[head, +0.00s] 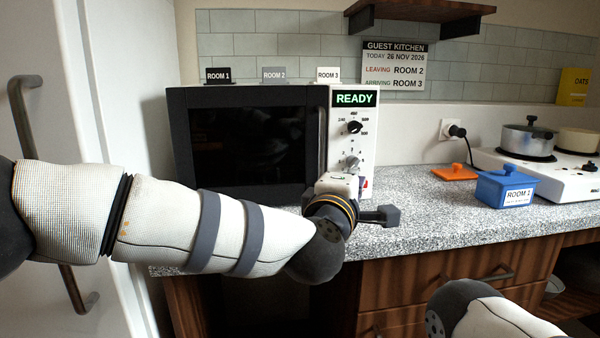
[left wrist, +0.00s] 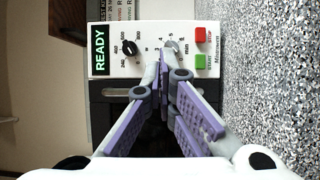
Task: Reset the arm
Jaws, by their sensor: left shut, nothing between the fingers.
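My left arm (head: 205,225) reaches in from the left in the head view, with its wrist in front of the microwave's right side. My left gripper (left wrist: 167,58) is shut and empty in the left wrist view, its purple-padded fingers together at the tips. The tips point at the microwave control panel (left wrist: 142,65), over the lower knob; I cannot tell whether they touch it. In the head view the fingers are mostly hidden by the wrist. Part of my right arm (head: 490,310) shows at the bottom right; its gripper is out of view.
The closed microwave (head: 250,140) reads READY and stands on the speckled counter (head: 420,225). A blue box (head: 490,187) labelled ROOM 1, an orange lid (head: 454,173) and a hob (head: 560,178) with a pot (head: 528,140) are to the right. A white door (head: 120,90) is left.

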